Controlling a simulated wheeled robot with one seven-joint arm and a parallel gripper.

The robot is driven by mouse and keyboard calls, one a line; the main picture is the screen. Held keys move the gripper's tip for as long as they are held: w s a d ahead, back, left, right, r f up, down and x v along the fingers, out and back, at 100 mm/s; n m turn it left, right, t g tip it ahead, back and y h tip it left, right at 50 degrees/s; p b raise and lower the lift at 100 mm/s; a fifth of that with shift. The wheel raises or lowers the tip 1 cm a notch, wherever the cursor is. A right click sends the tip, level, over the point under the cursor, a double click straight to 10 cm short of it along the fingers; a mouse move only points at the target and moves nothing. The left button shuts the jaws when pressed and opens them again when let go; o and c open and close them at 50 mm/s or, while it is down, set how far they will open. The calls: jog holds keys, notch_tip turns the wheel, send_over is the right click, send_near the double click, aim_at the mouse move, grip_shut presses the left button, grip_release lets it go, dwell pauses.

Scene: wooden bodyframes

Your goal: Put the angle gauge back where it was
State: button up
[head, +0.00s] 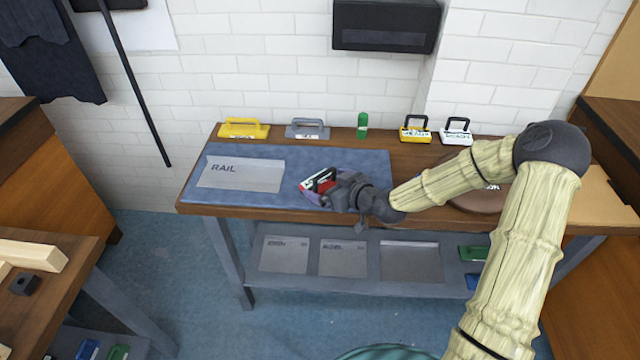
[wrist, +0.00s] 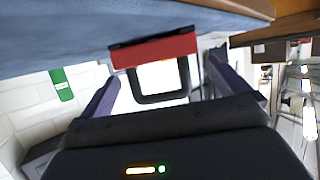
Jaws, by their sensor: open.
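A red-and-white block with a black loop handle (head: 312,182) is on the blue mat at my gripper (head: 332,190). In the wrist view its red body (wrist: 155,50) and black handle lie between my two open fingers (wrist: 163,72), with space visible beside the handle. My gripper is open around the handle and not closed on it. I cannot read a label on this block, so I cannot tell from the picture whether it is the angle gauge. My gripper hides part of it in the head view.
Along the bench's back edge stand a yellow handled block (head: 243,128), a grey one (head: 307,129), a green piece (head: 362,125), a yellow one with black handle (head: 415,132) and a white one (head: 457,132). A RAIL plate (head: 240,174) lies on the blue mat (head: 350,160).

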aim_at(321, 182)
jog(key=x, duration=0.5)
jog(key=shift+d+f, duration=0.1)
jog(key=shift+f, duration=0.35)
jog(key=shift+c, duration=0.4)
jog(key=c, duration=0.9)
jog(key=shift+o, duration=0.2)
notch_tip(321, 182, up, 10)
jog(key=shift+r+p, duration=0.1)
jog(key=shift+p, duration=0.25)
